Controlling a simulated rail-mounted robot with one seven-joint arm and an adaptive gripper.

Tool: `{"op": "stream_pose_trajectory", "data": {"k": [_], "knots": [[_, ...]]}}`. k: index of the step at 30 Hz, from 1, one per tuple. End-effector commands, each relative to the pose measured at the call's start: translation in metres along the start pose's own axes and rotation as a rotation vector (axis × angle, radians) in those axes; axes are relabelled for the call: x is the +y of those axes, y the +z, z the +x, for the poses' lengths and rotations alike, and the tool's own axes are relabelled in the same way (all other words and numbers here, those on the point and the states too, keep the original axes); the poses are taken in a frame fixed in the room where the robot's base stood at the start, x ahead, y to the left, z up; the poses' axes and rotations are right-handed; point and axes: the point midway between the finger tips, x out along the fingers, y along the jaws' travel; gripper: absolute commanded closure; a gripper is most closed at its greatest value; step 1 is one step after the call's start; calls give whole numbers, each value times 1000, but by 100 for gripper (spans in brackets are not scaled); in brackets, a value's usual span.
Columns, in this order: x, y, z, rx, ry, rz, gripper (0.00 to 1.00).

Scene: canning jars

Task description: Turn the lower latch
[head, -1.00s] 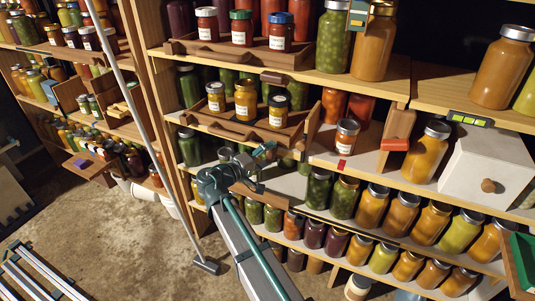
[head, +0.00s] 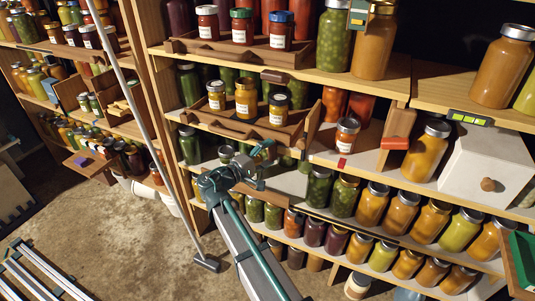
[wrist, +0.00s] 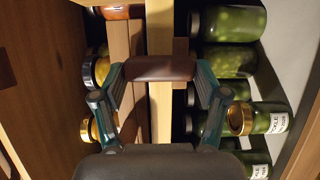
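The lower latch (wrist: 160,69) is a dark brown wooden bar on the light shelf edge, seen up close in the wrist view. It lies across the pale board, between my fingertips. My gripper (wrist: 160,72) has one finger at each end of the bar. The fingers are wide apart; I cannot tell whether they press on it. In the head view my gripper (head: 262,162) is at the middle shelf's front edge, and it hides the latch. A similar brown latch (head: 273,77) sits on the shelf edge above.
Labelled jars stand in a wooden tray (head: 240,127) just above my gripper. Green jars (wrist: 228,25) are close on the right in the wrist view, some with gold lids.

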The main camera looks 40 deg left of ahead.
Motion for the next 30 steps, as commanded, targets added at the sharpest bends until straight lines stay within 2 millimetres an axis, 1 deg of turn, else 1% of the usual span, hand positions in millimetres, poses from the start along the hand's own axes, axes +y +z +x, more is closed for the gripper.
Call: {"op": "stream_pose_trajectory", "data": {"k": [1,3,13,17,20,23,30], "knots": [[0,0,0,0,0,0,16],[0,0,0,0,0,1,4],[0,0,0,0,0,2,4],[0,0,-6,0,0,2,4],[0,0,-17,1,-1,3,4],[0,0,-34,2,-1,2,4],[0,0,-80,2,0,2,4]]}}
